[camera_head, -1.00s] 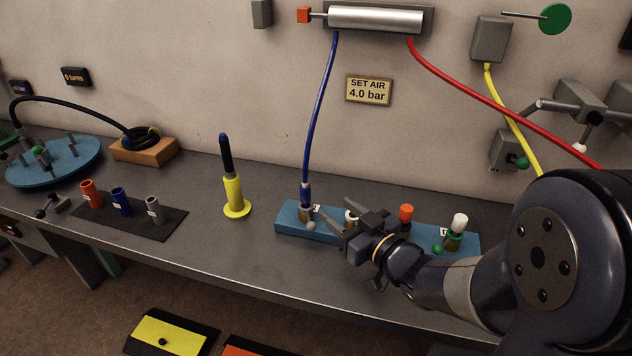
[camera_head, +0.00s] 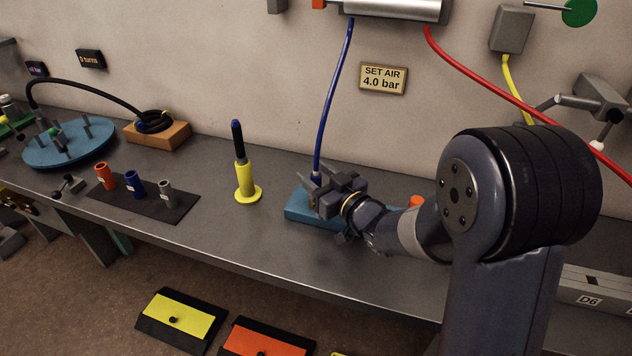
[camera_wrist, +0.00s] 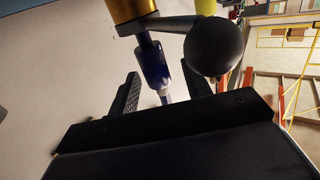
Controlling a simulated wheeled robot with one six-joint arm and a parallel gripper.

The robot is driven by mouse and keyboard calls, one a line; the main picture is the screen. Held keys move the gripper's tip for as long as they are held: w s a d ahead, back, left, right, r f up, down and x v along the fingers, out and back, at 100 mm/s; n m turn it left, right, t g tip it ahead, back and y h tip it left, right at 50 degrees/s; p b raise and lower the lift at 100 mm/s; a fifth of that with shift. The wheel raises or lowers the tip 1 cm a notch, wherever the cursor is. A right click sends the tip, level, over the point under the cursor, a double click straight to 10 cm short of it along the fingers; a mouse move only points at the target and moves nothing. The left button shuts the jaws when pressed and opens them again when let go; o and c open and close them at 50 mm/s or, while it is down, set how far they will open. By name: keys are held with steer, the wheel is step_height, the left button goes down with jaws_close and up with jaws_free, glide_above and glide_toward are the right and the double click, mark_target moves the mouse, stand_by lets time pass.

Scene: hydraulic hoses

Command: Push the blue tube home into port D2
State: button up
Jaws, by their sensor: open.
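The blue tube (camera_head: 333,90) hangs from the wall unit down to the blue block (camera_head: 298,208) on the bench. My gripper (camera_head: 322,190) is at the tube's lower end, over the left part of this block. In the wrist view my gripper (camera_wrist: 188,78) is open, with one finger on each side of the tube's dark blue end (camera_wrist: 154,64). Gaps show between fingers and tube. The tube end meets a brass fitting (camera_wrist: 130,10); how deep it sits I cannot tell. A dark ball knob (camera_wrist: 214,48) is close beside it. No D2 label is readable.
A yellow stand (camera_head: 246,182) with a black-and-blue top is left of the block. An orange cap (camera_head: 416,201) shows behind my arm, which hides the block's right part. The red hose (camera_head: 500,95) runs above my arm.

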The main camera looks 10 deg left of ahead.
steer(key=shift+w+a, duration=0.1)
steer(key=shift+a, duration=0.05)
jaws_close()
stand_by(0.4)
